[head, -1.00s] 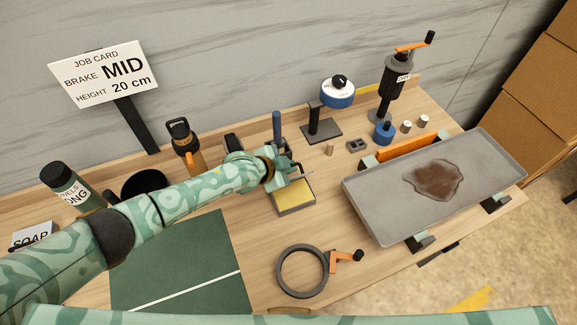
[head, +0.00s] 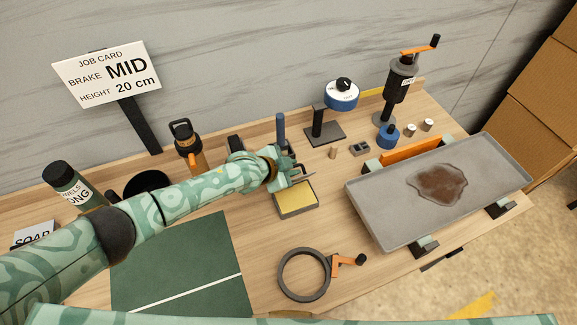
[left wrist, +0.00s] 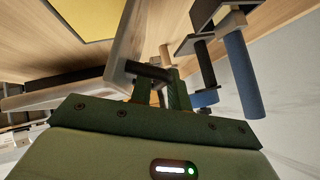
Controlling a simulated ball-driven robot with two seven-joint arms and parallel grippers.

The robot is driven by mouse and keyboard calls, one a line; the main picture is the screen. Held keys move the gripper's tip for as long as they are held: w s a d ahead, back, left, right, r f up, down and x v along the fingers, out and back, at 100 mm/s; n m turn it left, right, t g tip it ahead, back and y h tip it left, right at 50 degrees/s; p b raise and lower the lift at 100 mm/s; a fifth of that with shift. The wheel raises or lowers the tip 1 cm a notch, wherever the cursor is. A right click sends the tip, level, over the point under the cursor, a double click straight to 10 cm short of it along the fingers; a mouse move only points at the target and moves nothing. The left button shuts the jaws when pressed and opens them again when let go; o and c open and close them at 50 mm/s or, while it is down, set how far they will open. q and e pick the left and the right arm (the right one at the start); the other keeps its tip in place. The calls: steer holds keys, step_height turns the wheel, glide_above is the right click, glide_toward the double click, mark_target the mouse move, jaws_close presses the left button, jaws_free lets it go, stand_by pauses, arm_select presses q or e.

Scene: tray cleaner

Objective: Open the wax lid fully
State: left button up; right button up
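The wax box with its yellow wax (head: 297,197) sits on the bench in the middle of the head view, its top uncovered. The wax also shows at the upper left of the left wrist view (left wrist: 80,16). A pale panel, which looks like the lid (left wrist: 126,38), stands raised at the wax's edge, with a dark bar (left wrist: 148,71) on it. My left gripper (head: 297,177) is at the box's back edge. In the left wrist view its fingers (left wrist: 158,88) stand apart at the dark bar; contact is unclear. My right gripper is not in view.
A blue upright handle (head: 281,128) and a black stand (head: 325,132) are just behind the gripper. A grey tray (head: 398,222) with a brown stain stands at right. A ring with an orange crank (head: 303,274) lies in front. A green mat (head: 180,270) is at left.

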arm_select(q)
steer(key=p+v, duration=0.3)
steer(key=v, duration=0.3)
steer(key=shift+r, duration=0.2)
steer(key=p+v, duration=0.2)
steer(key=v, duration=0.8)
